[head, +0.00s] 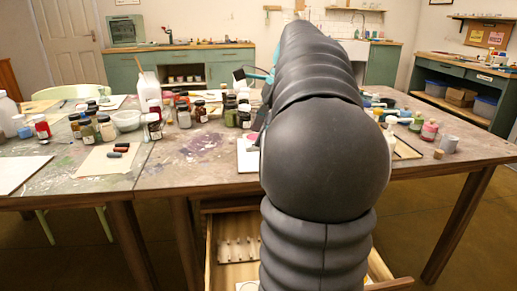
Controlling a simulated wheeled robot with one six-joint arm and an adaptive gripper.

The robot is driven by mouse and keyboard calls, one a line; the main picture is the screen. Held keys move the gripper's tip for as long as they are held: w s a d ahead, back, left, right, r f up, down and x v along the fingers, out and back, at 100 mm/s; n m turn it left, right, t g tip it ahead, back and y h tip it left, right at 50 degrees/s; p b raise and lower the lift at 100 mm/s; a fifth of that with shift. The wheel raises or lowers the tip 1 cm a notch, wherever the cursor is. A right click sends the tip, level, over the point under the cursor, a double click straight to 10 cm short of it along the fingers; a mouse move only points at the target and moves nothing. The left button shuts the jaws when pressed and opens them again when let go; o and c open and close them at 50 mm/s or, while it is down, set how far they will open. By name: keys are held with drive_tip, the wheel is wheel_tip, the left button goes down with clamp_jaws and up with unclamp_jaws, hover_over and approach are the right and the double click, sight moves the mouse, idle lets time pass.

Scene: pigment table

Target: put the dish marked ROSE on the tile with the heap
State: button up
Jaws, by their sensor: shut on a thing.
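My own dark, ribbed arm fills the middle of the head view and hides the table behind it. My gripper is hidden behind the arm, so its jaws and anything in them cannot be seen. A white flat piece (246,162), possibly a tile, shows partly at the arm's left edge, with a small pink patch (254,148) on it. I cannot tell whether the pink is a heap of pigment. No dish marked ROSE can be made out.
Several dark-lidded jars (184,114) and a white bottle (149,92) crowd the table left of my arm. A small bowl (126,121) stands among them. An open drawer (238,249) juts out below. The stained table (195,165) has free room at front left.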

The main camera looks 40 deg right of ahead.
hover_over(252, 160)
drive_tip(key=d, duration=0.1)
drive_tip(key=f, duration=0.4)
drive_tip(key=shift+s+f, duration=0.1)
drive_tip(key=shift+s, duration=0.25)
drive_tip(key=shift+f, duration=2)
drive_tip(key=o, duration=1.2)
drive_tip(key=shift+f, duration=0.15)
drive_tip(key=v, duration=1.2)
drive_tip(key=shift+p, duration=0.3)
